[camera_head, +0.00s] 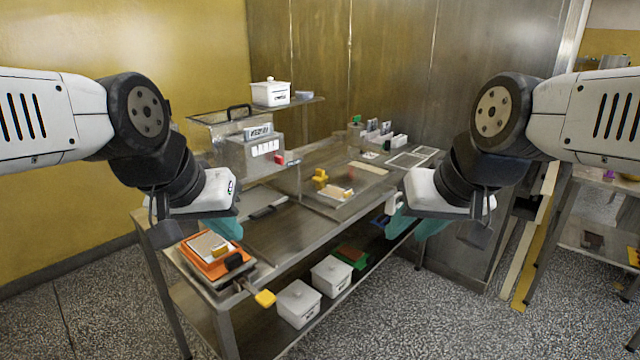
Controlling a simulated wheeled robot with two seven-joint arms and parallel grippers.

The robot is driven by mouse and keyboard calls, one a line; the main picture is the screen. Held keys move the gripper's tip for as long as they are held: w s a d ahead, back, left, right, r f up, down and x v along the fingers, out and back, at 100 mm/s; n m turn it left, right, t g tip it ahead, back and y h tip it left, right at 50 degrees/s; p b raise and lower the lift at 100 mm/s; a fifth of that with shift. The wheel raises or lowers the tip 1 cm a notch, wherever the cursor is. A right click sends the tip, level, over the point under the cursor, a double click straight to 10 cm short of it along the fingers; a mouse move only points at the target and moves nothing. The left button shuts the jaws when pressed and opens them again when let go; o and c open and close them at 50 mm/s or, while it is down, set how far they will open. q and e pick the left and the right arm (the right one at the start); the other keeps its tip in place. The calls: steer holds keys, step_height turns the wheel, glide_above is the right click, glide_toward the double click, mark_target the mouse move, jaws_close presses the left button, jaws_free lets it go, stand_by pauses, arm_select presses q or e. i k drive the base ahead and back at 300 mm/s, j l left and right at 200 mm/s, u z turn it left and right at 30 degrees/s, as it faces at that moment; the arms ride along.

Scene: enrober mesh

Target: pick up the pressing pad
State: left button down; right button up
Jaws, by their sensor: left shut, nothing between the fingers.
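I cannot tell for certain which piece is the pressing pad. One candidate is a small pale block with a yellow grip (219,249) on the orange tray (190,259) at the table's near left. Another yellow-handled piece (320,176) stands farther back, beside a pale slab (342,193). My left gripper (226,228), with teal fingers, is shut and empty; in the picture it is just above the orange tray. My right gripper (415,225) has its teal fingers apart, in front of the table's right part, and appears empty. The wrist hides part of it.
The steel table (285,235) has bare room in its middle. A grey machine (252,155) and small holders (380,138) stand at the back. A white lidded box (270,93) sits on a raised shelf. White bins (298,303) are on the lower shelf. A yellow knob (265,298) sticks out in front.

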mark_target(320, 175)
steer(key=k+u, duration=0.2)
steer(key=u, duration=0.3)
steer(key=k+j+u, duration=0.1)
steer(key=u, duration=0.35)
steer(key=i+l+u, duration=0.2)
steer(key=l, duration=0.3)
steer(key=i+l+u, duration=0.1)
steer(key=l+u, duration=0.15)
steer(key=l, duration=0.2)
steer(key=i+l+u, duration=0.2)
steer(key=l, duration=0.35)
steer(key=i+l, duration=0.1)
steer(key=l, duration=0.5)
steer(key=i+l, duration=0.1)
steer(key=l, duration=1.05)
steer(key=i+l, duration=0.15)
steer(key=l, duration=0.45)
